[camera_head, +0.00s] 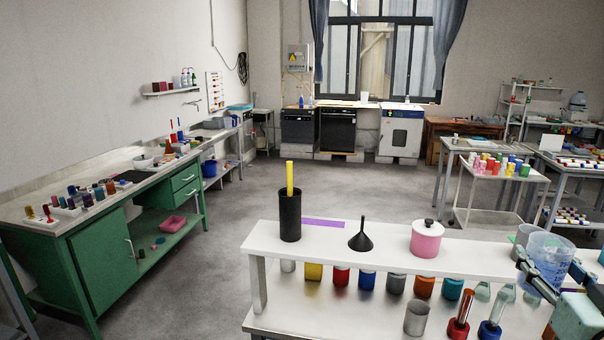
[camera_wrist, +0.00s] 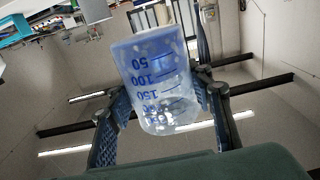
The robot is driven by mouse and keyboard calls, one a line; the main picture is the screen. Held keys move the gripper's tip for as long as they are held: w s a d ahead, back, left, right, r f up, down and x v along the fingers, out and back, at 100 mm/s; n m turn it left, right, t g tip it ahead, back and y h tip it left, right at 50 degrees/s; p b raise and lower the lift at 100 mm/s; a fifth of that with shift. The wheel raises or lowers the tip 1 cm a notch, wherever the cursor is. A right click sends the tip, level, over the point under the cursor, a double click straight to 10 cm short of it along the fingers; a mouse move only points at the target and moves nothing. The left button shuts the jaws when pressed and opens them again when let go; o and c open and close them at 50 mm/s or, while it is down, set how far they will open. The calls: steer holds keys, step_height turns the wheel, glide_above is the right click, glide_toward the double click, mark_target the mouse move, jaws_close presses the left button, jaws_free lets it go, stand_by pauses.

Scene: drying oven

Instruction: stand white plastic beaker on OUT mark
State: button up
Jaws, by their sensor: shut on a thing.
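A translucent whitish plastic beaker with blue graduations (camera_head: 550,256) is held at the right edge of the head view. It looks roughly upright there. My gripper (camera_head: 546,276) is shut on it, with a finger on either side. In the wrist view the beaker (camera_wrist: 158,75) fills the middle between the pads of my gripper (camera_wrist: 160,102). A purple strip (camera_head: 323,223) lies on the white shelf. A green patch (camera_head: 512,239) shows near the beaker. I cannot read OUT on either of them.
The white raised shelf (camera_head: 385,252) carries a black cylinder (camera_head: 290,217) with a yellow rod, a black funnel (camera_head: 362,239) and a pink lidded jar (camera_head: 426,241). A greyish cup (camera_head: 526,234) stands close behind the held beaker. Several coloured containers stand under the shelf.

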steer(key=w+a+f+n+y, duration=0.2)
steer(key=w+a+f+y, duration=0.15)
steer(key=w+a, duration=1.1)
steer(key=w+a+f, duration=0.3)
steer(key=a+f, duration=0.1)
steer(key=a, duration=0.4)
steer(key=w+a+f, duration=0.4)
steer(key=a, duration=0.3)
steer(key=shift+w+a+n, duration=0.15)
steer(key=shift+a+n, duration=0.15)
steer(key=shift+a, duration=0.1)
steer(key=shift+y, duration=0.25)
